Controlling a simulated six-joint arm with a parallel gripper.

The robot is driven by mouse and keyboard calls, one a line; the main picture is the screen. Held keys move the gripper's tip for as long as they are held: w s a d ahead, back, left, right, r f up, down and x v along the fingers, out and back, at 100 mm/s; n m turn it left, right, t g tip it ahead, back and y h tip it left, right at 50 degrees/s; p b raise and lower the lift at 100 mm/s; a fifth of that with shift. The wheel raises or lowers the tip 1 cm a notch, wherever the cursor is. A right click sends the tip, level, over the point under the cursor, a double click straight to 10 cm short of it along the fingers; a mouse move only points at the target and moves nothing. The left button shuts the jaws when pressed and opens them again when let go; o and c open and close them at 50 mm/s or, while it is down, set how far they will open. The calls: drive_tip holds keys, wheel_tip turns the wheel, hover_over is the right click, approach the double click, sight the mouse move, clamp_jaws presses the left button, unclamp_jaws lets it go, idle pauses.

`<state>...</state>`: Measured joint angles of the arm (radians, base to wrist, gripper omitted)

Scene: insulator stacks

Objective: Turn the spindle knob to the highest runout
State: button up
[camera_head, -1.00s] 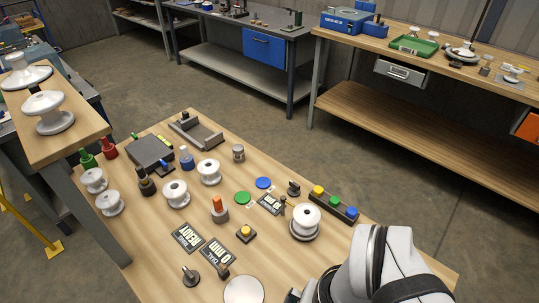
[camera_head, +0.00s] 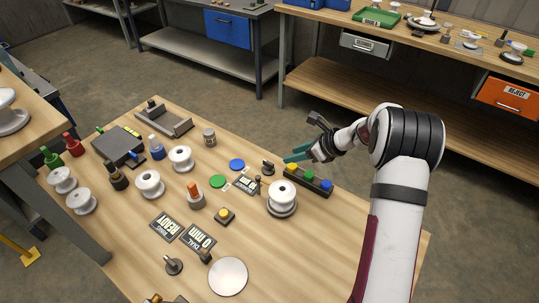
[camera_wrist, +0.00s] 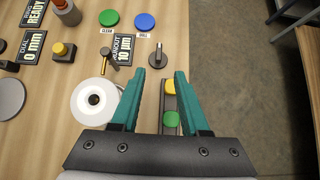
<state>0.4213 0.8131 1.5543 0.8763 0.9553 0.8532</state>
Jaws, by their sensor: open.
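A small dark knob (camera_head: 268,168) stands on the table beside the runout display (camera_head: 246,184). In the wrist view the knob (camera_wrist: 158,55) is just beyond my fingertips, and the display (camera_wrist: 124,50) reads 10 µm. I take this knob to be the spindle knob. A white insulator (camera_head: 283,192) sits on a round base, with a probe (camera_wrist: 108,65) beside it. My gripper (camera_head: 298,154) is open and empty above the table. Its teal fingers (camera_wrist: 168,75) point toward the knob, apart from it.
A lamp bar (camera_head: 308,180) with yellow, green and blue caps lies right of the insulator, partly under my fingers in the wrist view. Green (camera_head: 218,181) and blue (camera_head: 237,164) discs lie left of the knob. More insulators and bottles stand further left.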

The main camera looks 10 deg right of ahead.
sight(268, 162)
drive_tip(key=x, duration=1.1)
drive_tip(key=shift+w+a+f, duration=0.1)
drive_tip(key=shift+a+f, duration=0.1)
drive_tip(key=shift+f, duration=0.05)
drive_tip(key=shift+c, duration=0.3)
clamp_jaws()
